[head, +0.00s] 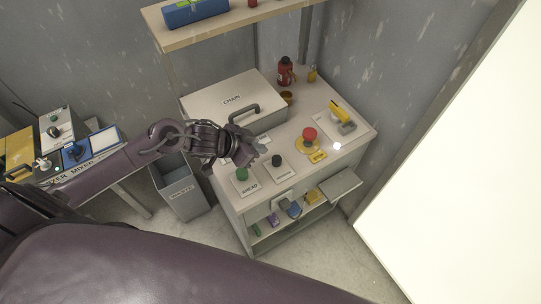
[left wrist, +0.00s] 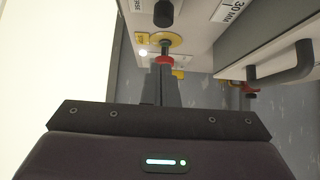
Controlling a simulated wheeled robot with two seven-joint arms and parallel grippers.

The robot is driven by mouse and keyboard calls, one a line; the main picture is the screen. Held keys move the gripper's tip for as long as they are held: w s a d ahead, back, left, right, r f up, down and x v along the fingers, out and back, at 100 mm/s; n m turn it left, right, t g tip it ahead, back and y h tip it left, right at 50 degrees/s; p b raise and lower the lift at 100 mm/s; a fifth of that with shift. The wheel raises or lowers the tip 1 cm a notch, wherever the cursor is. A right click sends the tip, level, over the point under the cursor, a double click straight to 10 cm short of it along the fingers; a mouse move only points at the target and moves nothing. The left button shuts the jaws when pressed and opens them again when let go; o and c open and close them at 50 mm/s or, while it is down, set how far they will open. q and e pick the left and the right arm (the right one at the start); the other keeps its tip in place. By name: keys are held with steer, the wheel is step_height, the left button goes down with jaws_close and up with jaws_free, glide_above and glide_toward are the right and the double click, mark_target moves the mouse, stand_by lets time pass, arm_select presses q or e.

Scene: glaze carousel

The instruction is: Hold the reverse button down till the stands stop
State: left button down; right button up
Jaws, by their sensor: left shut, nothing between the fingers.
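The reverse button (head: 277,160) is a black knob on a white plate on the cabinet top, between the green AHEAD button (head: 242,174) and the red stop button (head: 310,134). In the left wrist view the black button (left wrist: 163,13) is at the top edge, beside a label partly cut off. My left gripper (head: 263,149) is shut and empty, just left of and above the black button in the head view; I see no clear contact. In the left wrist view its closed fingers (left wrist: 166,80) overlap the view toward the red stop button (left wrist: 165,59). No stands are visible. My right gripper is not in view.
A CHAIN box (head: 232,98) with a dark handle stands behind the gripper. A yellow-handled switch (head: 341,112) is at the right, and a red bottle (head: 286,72) at the back. A shelf (head: 215,32) hangs above. A grey bin (head: 183,190) stands left of the cabinet.

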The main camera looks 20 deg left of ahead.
mark_target(278, 158)
arm_select(q)
steer(key=x, duration=0.4)
steer(key=s+f+p+x, duration=0.1)
steer(key=x, duration=0.2)
steer(key=shift+a+f, duration=0.15)
steer(key=shift+a, duration=0.15)
steer(key=shift+f, duration=0.7)
